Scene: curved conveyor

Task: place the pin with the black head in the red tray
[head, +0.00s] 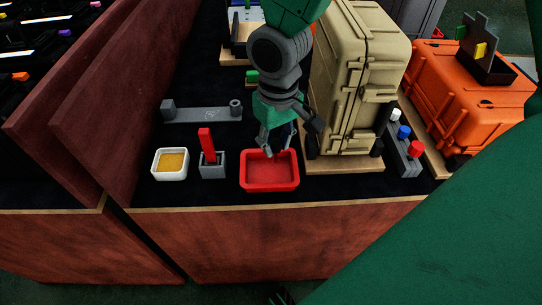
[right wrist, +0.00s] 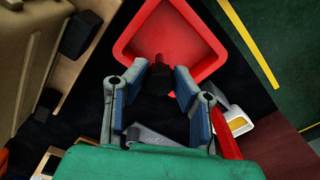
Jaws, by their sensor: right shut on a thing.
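The red tray (head: 269,181) sits near the front edge of the dark table in the head view. It also shows at the top of the right wrist view (right wrist: 128,47). My right gripper (head: 272,153) points down over the back part of the tray. In the right wrist view my right gripper (right wrist: 160,77) is shut on the black-headed pin (right wrist: 160,72), whose dark head shows between the fingertips against the tray's red floor. The rest of the pin is hidden. My left gripper is not seen clearly in either view.
Left of the tray stand a grey block with a red upright piece (head: 207,146) and a white dish with yellow contents (head: 171,163). A tan case (head: 358,80) stands close on the right. A grey bar (head: 203,115) lies behind.

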